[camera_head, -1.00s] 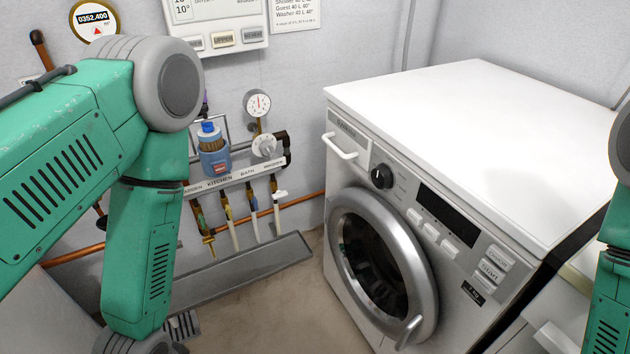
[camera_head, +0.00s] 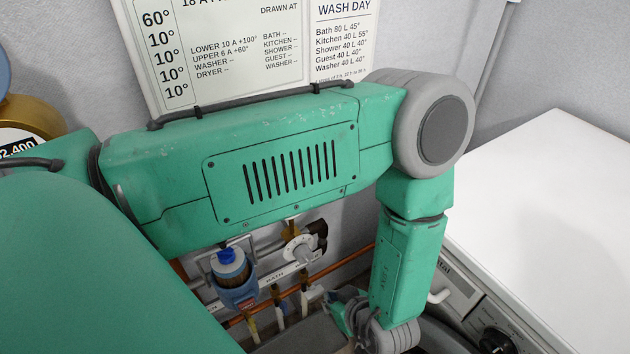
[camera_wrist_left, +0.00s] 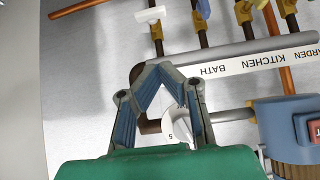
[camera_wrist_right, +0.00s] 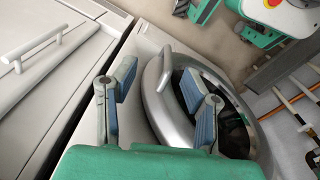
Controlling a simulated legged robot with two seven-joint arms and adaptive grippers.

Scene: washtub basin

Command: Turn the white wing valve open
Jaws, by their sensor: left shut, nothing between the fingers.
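The white wing valve (camera_wrist_left: 150,14) shows at the top of the left wrist view as a small white T-shaped handle on a brass fitting, at the end of the row of pipe drops. In the left wrist view the valve lies beyond the tips, with a visible gap. My right gripper (camera_wrist_right: 157,82) is open and empty, over the washing machine front.
A labelled manifold bar (camera_wrist_left: 255,63) and a white round knob (camera_wrist_left: 180,127) lie near my left fingers. A blue-capped filter (camera_head: 232,270) stands beside them. The washing machine (camera_head: 550,220) is at right; its round door (camera_wrist_right: 165,95) lies beyond my right gripper.

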